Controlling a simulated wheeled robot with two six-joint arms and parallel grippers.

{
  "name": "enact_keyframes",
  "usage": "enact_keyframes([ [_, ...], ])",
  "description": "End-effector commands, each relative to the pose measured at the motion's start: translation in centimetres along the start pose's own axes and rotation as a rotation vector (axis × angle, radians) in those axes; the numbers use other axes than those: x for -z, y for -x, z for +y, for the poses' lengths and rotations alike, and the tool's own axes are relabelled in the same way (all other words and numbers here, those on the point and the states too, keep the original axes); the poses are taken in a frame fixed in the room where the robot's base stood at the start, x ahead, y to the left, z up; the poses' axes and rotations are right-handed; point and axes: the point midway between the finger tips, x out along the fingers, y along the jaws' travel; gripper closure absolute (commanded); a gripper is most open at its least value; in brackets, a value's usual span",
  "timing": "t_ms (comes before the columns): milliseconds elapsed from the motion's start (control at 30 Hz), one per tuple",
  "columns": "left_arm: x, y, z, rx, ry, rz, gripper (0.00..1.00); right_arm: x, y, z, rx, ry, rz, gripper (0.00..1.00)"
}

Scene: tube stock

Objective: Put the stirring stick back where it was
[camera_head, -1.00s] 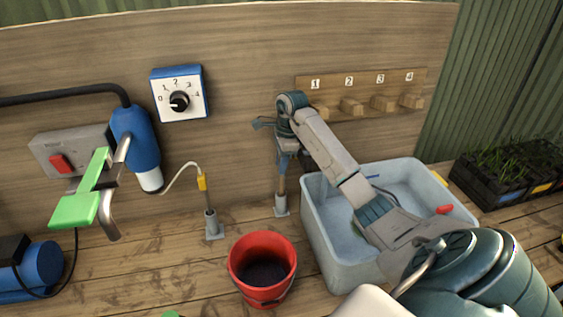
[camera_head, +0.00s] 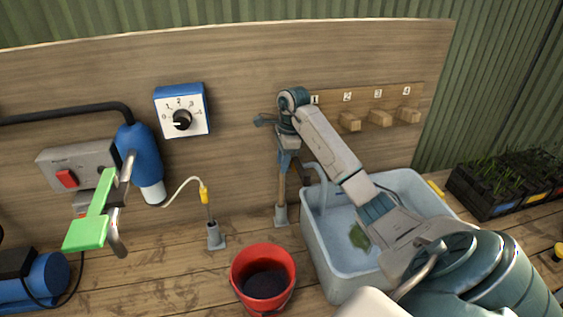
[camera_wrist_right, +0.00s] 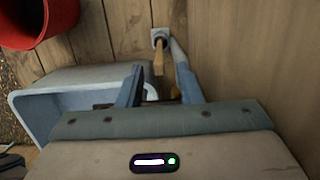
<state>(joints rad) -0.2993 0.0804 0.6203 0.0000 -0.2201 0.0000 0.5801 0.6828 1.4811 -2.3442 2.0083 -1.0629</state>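The stirring stick (camera_head: 281,187) is a thin wooden rod, standing upright with its foot in a small grey socket (camera_head: 281,215) on the bench, left of the tub. It also shows in the right wrist view (camera_wrist_right: 158,63), with the socket (camera_wrist_right: 160,37) at its far end. My right gripper (camera_head: 301,168) is at the stick's upper part. In the right wrist view the two blue fingers (camera_wrist_right: 158,82) are spread apart, with the stick between them and a gap on each side. The stick's top is hidden by the gripper. My left gripper is not in view.
A pale tub (camera_head: 325,262) of water with a green leafy thing (camera_head: 359,236) stands under my right arm. A red bucket (camera_head: 262,257) is left of it. A probe (camera_head: 209,205) stands in another socket. Numbered wooden pegs (camera_head: 380,118) line the back board.

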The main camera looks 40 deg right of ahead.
Motion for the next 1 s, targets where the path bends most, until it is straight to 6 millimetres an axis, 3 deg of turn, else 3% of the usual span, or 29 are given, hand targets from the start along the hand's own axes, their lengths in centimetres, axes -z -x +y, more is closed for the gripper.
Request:
enact_keyframes([
  [33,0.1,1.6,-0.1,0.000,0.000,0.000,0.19,-0.1,1.7,0.0,0.000,0.000,0.001,0.68],
  [300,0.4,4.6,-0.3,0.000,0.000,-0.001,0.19,-0.1,5.0,0.1,-0.003,0.000,0.001,0.68],
  [1000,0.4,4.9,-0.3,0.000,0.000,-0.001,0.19,0.0,5.2,0.1,-0.004,0.001,0.000,0.68],
])
